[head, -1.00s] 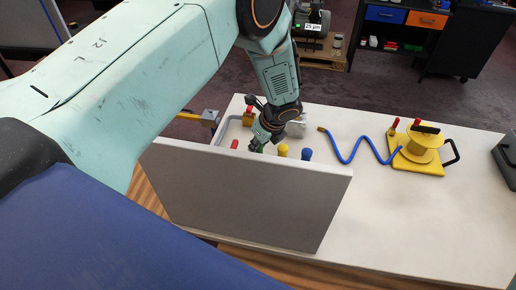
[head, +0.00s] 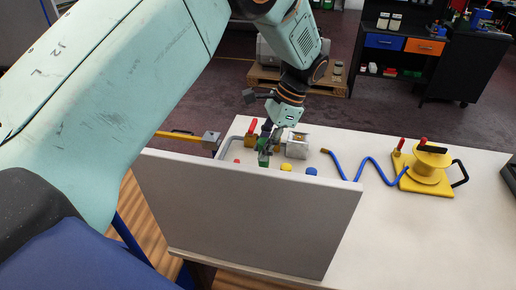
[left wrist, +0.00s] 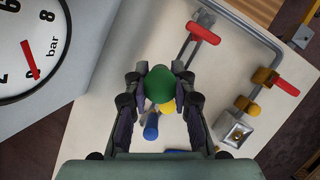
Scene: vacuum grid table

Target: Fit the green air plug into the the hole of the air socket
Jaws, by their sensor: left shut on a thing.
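My left gripper (head: 266,145) is shut on the green air plug (head: 263,158), just behind the top edge of the upright grey panel. In the left wrist view the round green plug (left wrist: 158,84) sits between both fingers (left wrist: 158,92). A silver block with a square face and dark centre, seemingly the air socket (left wrist: 236,133), lies to the right of the gripper. It also shows in the head view (head: 297,146), right of the gripper and apart from the plug. The plug's lower end is hidden. My right gripper is not in view.
Yellow (head: 286,167) and blue (head: 312,171) plugs stand behind the grey panel (head: 250,215). A red-handled valve (left wrist: 204,33) and grey pipe (left wrist: 255,33) are nearby. A blue hose (head: 370,165) runs to a yellow reel (head: 430,165). A large gauge (left wrist: 30,45) fills the wrist view's left.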

